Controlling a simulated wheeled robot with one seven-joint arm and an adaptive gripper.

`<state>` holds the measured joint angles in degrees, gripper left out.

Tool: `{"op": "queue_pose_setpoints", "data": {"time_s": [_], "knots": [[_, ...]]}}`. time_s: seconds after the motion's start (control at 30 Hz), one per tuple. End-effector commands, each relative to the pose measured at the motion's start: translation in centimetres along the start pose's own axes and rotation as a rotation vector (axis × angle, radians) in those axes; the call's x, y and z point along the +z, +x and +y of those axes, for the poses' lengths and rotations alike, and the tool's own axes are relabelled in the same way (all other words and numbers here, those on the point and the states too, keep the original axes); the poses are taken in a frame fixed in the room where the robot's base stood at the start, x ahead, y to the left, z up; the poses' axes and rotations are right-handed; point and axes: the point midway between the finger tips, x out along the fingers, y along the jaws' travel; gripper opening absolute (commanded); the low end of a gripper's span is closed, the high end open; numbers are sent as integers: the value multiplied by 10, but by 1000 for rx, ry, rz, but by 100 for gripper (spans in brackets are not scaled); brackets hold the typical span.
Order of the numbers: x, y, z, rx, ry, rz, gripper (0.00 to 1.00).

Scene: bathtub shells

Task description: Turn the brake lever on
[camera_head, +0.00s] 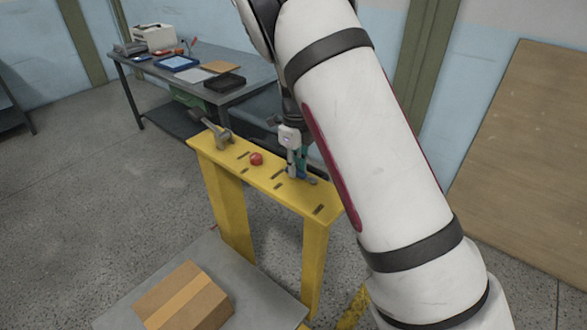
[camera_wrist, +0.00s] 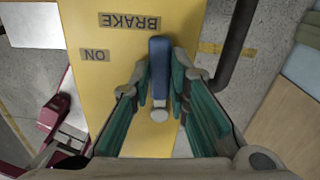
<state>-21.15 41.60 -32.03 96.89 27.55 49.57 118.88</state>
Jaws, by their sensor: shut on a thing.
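The brake lever (camera_wrist: 160,60) has a blue grip and a pale rounded end. In the wrist view it lies between the green-padded fingers of my gripper (camera_wrist: 160,86), which is shut on it. The lever stands on a yellow panel marked "BRAKE" (camera_wrist: 129,22) and "ON" (camera_wrist: 95,55); both labels appear upside down there. In the head view my gripper (camera_head: 297,168) is at the right part of the yellow stand (camera_head: 228,157), and only a little blue of the lever shows. The lever's base is largely hidden.
A red knob (camera_head: 256,159) and a grey lever (camera_head: 218,136) are on the same stand to the left. A cardboard box (camera_head: 185,299) sits on a grey platform in front. A workbench (camera_head: 222,62) with trays stands behind.

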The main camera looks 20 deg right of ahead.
Motion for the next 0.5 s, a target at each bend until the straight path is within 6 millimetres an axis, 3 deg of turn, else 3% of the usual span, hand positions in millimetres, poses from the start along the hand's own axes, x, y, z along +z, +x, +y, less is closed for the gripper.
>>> {"op": "queue_pose_setpoints", "data": {"time_s": [0.5], "knots": [[-1, -1, -6, -1, 102, -1, 0]]}}
